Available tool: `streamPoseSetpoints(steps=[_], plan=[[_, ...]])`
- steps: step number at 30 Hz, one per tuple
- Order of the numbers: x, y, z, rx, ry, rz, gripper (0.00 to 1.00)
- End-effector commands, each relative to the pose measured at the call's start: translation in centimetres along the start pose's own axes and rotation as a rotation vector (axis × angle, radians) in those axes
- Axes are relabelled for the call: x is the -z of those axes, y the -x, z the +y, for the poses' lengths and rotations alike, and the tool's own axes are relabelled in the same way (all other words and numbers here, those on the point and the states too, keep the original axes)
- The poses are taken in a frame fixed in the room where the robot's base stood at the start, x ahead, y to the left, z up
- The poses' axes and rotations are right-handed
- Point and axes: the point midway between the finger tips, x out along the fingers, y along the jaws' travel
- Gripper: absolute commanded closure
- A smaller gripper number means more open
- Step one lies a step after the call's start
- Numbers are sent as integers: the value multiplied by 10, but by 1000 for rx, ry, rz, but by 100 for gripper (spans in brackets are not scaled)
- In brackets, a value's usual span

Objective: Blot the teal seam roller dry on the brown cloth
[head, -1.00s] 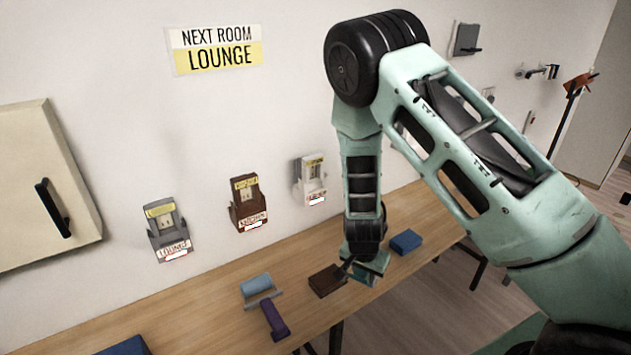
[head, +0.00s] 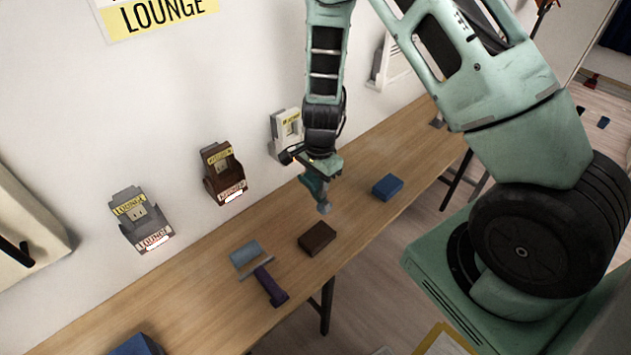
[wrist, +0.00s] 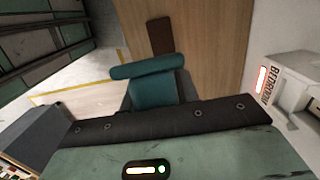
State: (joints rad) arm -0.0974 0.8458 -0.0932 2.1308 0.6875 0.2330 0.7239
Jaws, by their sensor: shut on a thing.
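My gripper (head: 320,170) is shut on the teal seam roller (head: 315,188) in the head view. The roller hangs down from the jaws, its paler end lowest. In the wrist view the teal roller (wrist: 155,88) shows beyond the dark gripper edge, with a broad body and a bar across its end. The brown cloth (head: 317,238) is a folded dark block on the wooden table, in front of the roller in the head view. It also shows in the wrist view (wrist: 160,36). The roller appears apart from the cloth.
A blue folded block (head: 387,187) lies right of the cloth. Grey (head: 140,220), brown (head: 223,175) and white (head: 287,130) holders line the wall. Bare tabletop surrounds the cloth.

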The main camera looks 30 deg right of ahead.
Motion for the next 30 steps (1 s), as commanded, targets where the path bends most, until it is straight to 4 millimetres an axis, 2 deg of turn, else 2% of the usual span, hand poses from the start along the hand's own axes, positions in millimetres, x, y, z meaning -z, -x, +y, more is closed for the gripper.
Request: streamPoseSetpoints(steps=[2,8,19,24,30], plan=[[0,0,0,-1,-1,2,92],[2,-17,0,0,-1,2,92],[5,-58,0,0,0,2,92],[5,-64,0,0,0,2,92],[5,-64,0,0,0,2,92]])
